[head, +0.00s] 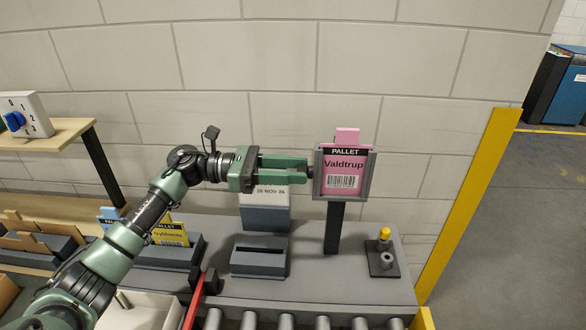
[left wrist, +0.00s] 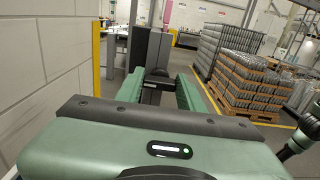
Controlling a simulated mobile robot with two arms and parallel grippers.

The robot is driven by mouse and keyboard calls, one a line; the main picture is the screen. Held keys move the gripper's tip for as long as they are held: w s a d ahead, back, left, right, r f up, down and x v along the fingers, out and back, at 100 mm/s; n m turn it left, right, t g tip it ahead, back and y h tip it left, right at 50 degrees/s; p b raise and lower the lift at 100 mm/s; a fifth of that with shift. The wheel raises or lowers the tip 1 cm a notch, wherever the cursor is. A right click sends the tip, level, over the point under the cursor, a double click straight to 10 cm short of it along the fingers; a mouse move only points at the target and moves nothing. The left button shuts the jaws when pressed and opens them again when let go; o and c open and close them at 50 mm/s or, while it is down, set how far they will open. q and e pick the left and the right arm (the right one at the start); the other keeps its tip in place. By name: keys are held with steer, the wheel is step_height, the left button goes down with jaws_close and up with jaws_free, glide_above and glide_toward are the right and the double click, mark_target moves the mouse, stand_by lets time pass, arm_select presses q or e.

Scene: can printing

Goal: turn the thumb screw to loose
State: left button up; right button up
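The card holder (head: 372,175) is a grey frame on a dark post and holds a pink "PALLET Valdtrup" card (head: 343,172). It shows edge-on in the left wrist view (left wrist: 161,48). My left gripper (head: 308,168) points right at the holder's left side, its fingers apart one above the other. In the left wrist view, a dark knob, apparently the thumb screw (left wrist: 157,72), sits at the holder's edge between the fingertips (left wrist: 160,85). The fingers look apart around it; contact is not clear. In the head view the screw is mostly hidden by the fingers. My right gripper is out of view.
A date block (head: 265,215) and slotted grey block (head: 259,258) stand below the gripper. A yellow-topped peg base (head: 383,260) is right of the post. A yellow-card block (head: 170,250) is left. The wall is close behind. Stacked pallets (left wrist: 245,85) stand farther away.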

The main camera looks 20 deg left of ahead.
arm_select(q)
jaws_close()
steer(key=shift+w+f+n+p, duration=0.15)
steer(key=shift+n+p, duration=0.45)
steer(key=shift+n, duration=4.7)
steer(key=shift+w+f+n+p, duration=0.1)
steer(key=shift+n+p, duration=0.5)
steer(key=shift+n, duration=4.7)
